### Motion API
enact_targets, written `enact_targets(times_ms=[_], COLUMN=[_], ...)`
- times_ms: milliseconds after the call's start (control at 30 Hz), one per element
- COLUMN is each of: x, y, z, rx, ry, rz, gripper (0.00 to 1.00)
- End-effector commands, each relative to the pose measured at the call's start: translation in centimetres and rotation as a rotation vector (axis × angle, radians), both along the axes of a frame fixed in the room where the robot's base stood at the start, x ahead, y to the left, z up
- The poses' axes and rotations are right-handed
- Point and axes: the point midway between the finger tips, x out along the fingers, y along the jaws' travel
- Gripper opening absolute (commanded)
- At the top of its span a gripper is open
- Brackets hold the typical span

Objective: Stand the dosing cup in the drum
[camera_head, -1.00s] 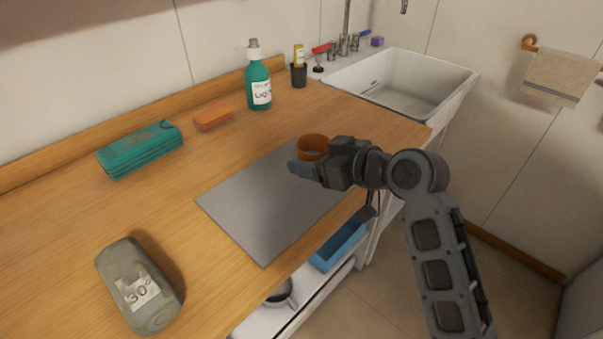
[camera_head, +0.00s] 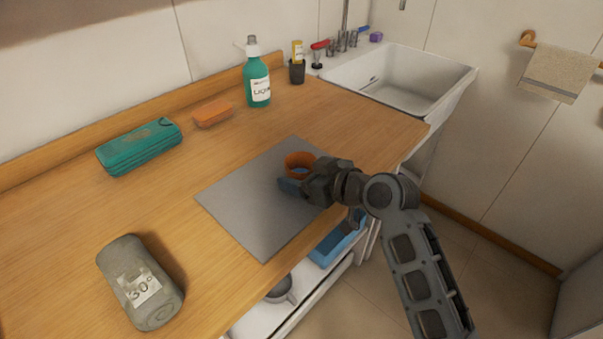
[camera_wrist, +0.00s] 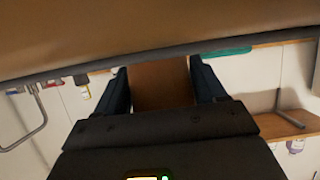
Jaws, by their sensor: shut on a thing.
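The dosing cup, an orange-brown ring-like cup (camera_head: 299,158), is held over the grey mat in the head view. My gripper (camera_head: 298,180) is shut on it; one blue finger shows along its near side. In the wrist view the blue fingers (camera_wrist: 162,92) stand on either side of a brown surface of the cup (camera_wrist: 160,78). Whether the cup touches the mat is hard to tell. I cannot identify a drum in either view.
The grey mat (camera_head: 250,215) lies on the wooden counter. A white sink (camera_head: 395,80) is behind; a blue tray (camera_head: 335,246) sits below.

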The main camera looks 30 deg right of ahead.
Motion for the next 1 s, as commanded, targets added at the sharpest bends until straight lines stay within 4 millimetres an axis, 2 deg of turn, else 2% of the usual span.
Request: enact_targets(times_ms=[33,300,633,767,1000], x=[0.0,0.0,0.0,-1.7,-6.1], y=[0.0,0.0,-0.1,-0.6,-2.0], z=[-0.2,-0.1,0.5,0.8,2.7], rx=[0.0,0.0,0.0,0.002,0.001], ry=[0.0,0.0,0.0,0.0,-0.002], rz=[0.0,0.0,-0.001,-0.003,-0.002], gripper=[0.71,0.96,0.96,0.96,0.96])
